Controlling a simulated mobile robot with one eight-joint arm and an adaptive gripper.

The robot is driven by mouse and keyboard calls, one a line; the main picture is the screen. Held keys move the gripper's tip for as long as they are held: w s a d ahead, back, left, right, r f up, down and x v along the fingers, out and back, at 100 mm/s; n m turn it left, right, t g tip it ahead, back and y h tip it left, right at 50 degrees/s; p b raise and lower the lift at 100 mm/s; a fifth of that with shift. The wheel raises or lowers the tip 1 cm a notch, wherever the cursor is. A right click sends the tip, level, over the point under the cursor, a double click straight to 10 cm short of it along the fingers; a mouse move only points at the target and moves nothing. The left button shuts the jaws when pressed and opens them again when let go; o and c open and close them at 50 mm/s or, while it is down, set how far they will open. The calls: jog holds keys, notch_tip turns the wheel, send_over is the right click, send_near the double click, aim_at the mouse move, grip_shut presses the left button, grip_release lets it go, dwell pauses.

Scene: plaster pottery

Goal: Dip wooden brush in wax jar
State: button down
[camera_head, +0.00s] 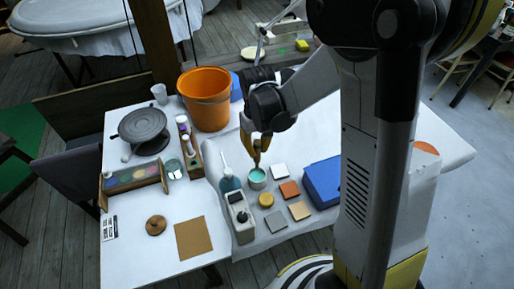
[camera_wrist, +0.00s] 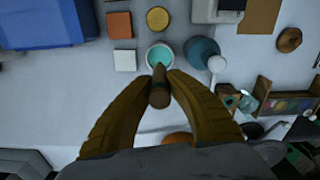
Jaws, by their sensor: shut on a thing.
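The wax jar (camera_head: 257,183) is a small white pot with turquoise contents on the white table, right of a blue bottle. My gripper (camera_head: 256,146) is above the jar. In the wrist view my gripper (camera_wrist: 159,82) has its yellow-brown fingers shut on the wooden brush (camera_wrist: 159,92), which I see nearly end-on. In the head view the brush (camera_head: 256,160) shows just over the jar opening. I cannot tell whether its tip touches the wax.
A blue bottle (camera_head: 229,183) and a grey device (camera_head: 240,216) stand close left of the jar. Several coloured tiles (camera_head: 289,189) and a yellow round lid (camera_head: 266,199) lie in front and right. A blue box (camera_head: 322,182) is farther right. An orange bucket (camera_head: 205,100) stands behind.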

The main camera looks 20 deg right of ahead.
aim_at(257, 162)
jog(key=shift+f+b, duration=2.8)
jog(key=shift+f, duration=0.75)
notch_tip(257, 162, up, 8)
jog(key=p, duration=0.5)
jog(key=shift+f, duration=0.1)
